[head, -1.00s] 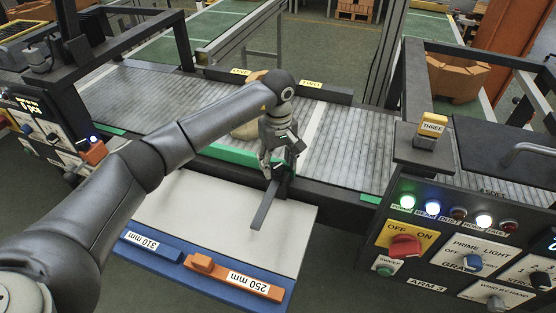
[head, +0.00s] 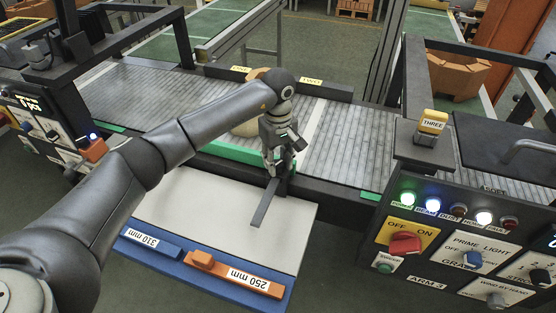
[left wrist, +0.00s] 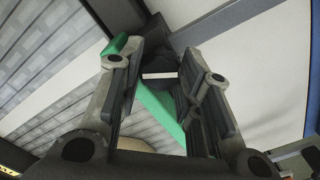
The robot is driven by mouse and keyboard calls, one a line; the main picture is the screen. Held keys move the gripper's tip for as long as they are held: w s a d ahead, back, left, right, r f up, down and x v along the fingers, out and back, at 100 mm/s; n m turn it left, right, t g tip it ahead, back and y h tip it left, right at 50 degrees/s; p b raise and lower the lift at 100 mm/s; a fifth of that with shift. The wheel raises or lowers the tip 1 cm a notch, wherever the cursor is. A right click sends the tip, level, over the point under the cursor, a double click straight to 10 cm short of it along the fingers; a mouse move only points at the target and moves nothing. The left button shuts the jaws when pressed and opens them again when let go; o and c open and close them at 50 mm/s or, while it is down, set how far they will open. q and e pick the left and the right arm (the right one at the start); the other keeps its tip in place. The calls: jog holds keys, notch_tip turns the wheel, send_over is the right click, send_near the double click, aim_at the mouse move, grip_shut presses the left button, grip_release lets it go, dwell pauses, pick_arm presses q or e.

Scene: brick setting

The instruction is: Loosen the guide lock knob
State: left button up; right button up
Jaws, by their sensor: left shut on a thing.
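My left gripper (head: 279,165) points down at the near edge of the conveyor. It is shut on the dark guide lock knob (left wrist: 158,60), which shows between the fingertips in the left wrist view with a pale line across it. In the head view the gripper mostly hides the knob. The green guide rail (head: 232,154) runs along the conveyor's near side beside it. A dark flat bar (head: 265,204) extends from under the gripper over the white board. My right gripper is not in view.
The white board (head: 200,205) is bare in front, with blue 310 mm and orange 250 mm blocks (head: 235,275) along its front edge. The grey conveyor (head: 345,145) lies behind. A control panel (head: 465,240) with knobs and lamps stands at right.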

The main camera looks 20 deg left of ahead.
pick_arm(q)
jog(key=n+b, duration=0.1)
jog(key=n, duration=0.1)
jog(key=shift+f+n+b, duration=0.1)
jog(key=shift+n+b, duration=0.2)
jog(key=shift+b, duration=0.05)
jog(key=n+b, duration=0.1)
jog(key=n, duration=0.1)
jog(key=shift+n, duration=0.4)
jog(key=n+b, duration=0.1)
jog(key=n, duration=0.2)
jog(key=shift+b, duration=0.3)
jog(key=n+b, duration=0.1)
jog(key=n, duration=0.3)
jog(key=n+b, duration=0.1)
jog(key=n, duration=0.4)
jog(key=shift+n, duration=0.3)
jog(key=n, duration=0.4)
jog(key=shift+n+b, duration=0.3)
jog(key=shift+r, duration=0.2)
jog(key=o, duration=1)
